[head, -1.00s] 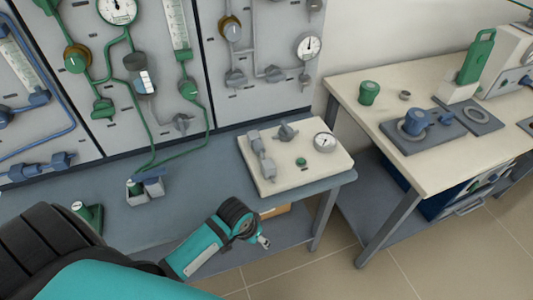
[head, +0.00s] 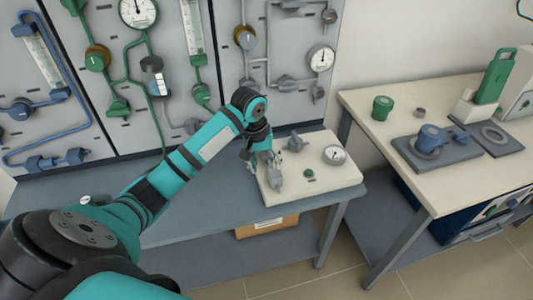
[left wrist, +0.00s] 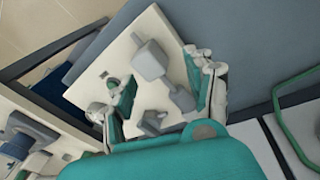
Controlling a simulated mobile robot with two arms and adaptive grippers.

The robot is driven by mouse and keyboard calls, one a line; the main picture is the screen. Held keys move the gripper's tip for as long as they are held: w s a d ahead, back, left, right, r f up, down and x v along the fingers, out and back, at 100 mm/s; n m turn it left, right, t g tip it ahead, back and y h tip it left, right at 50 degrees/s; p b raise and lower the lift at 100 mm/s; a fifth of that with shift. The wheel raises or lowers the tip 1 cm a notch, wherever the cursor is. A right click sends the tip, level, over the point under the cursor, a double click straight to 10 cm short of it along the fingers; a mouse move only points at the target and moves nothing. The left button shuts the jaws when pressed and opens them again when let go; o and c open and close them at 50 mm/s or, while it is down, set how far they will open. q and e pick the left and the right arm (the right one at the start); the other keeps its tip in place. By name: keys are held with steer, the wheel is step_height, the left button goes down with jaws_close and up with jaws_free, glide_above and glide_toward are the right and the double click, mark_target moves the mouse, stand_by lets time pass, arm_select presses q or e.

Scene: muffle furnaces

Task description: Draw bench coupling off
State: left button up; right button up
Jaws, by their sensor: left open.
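The bench coupling is a grey fitting of blocky parts on a cream board (head: 325,188). In the head view its near end (head: 277,182) shows below my left gripper (head: 264,160), which hides the rest. In the left wrist view the coupling has a larger block (left wrist: 150,60) and a smaller block (left wrist: 182,98) joined by a short stem. My left gripper (left wrist: 163,92) is open there, its fingers apart on either side of the coupling in the picture. I cannot tell whether they touch it. My right gripper is not in view.
The board also carries a grey valve (head: 295,142), a green button (head: 309,173) and a round gauge (head: 334,155). A wall panel (head: 300,90) with pipes and gauges stands behind. A second table (head: 440,187) at the right holds a green jar (head: 382,106) and a blue fitting (head: 429,138).

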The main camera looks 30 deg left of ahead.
mark_target(266, 152)
arm_select(q)
steer(key=w+a+r+n, duration=0.4)
steer(key=a+r, duration=0.4)
steer(key=r, duration=0.3)
steer(key=shift+h, duration=0.4)
steer(key=x, duration=1.1)
steer(key=w+x, duration=0.1)
steer(key=x, duration=0.5)
steer(key=shift+w+f, duration=0.1)
steer(key=shift+f, duration=0.15)
jaws_close()
